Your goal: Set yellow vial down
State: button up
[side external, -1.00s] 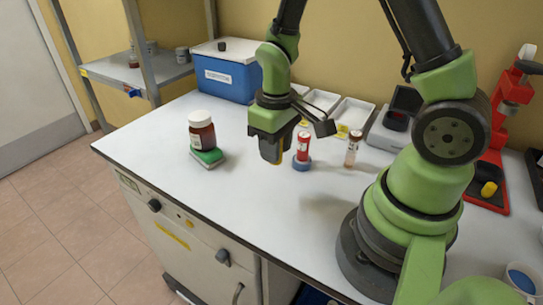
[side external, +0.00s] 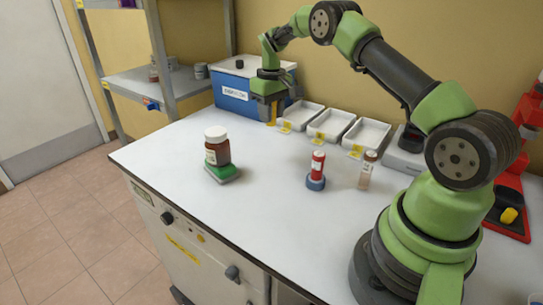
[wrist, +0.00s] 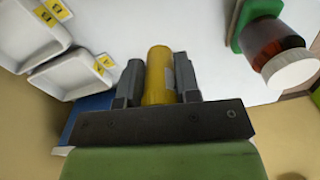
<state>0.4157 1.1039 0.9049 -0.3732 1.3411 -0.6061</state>
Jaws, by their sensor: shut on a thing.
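My gripper (side external: 268,110) is at the back of the bench, in front of the blue box and left of the white trays. It is shut on the yellow vial (wrist: 158,72), which lies between the two fingers in the wrist view. In the side view only a small yellow part of the vial (side external: 272,117) shows between the fingers. The vial's lower end is near the bench top; I cannot tell whether it touches.
White trays (side external: 330,134) with yellow labels stand just right of my gripper. A blue box (side external: 232,97) is behind it. A brown jar (side external: 217,152) on a green base (side external: 222,174), a red vial (side external: 318,162) in a blue holder and a pale vial (side external: 367,171) stand nearer. The left bench top is clear.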

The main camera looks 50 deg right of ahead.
aim_at(272, 156)
jog(key=shift+d+f, duration=0.2)
notch_tip(272, 156, down, 10)
jog(key=shift+w+r, duration=0.1)
jog(key=shift+r, duration=0.15)
jog(key=o, duration=0.9)
jog(key=shift+f, duration=0.15)
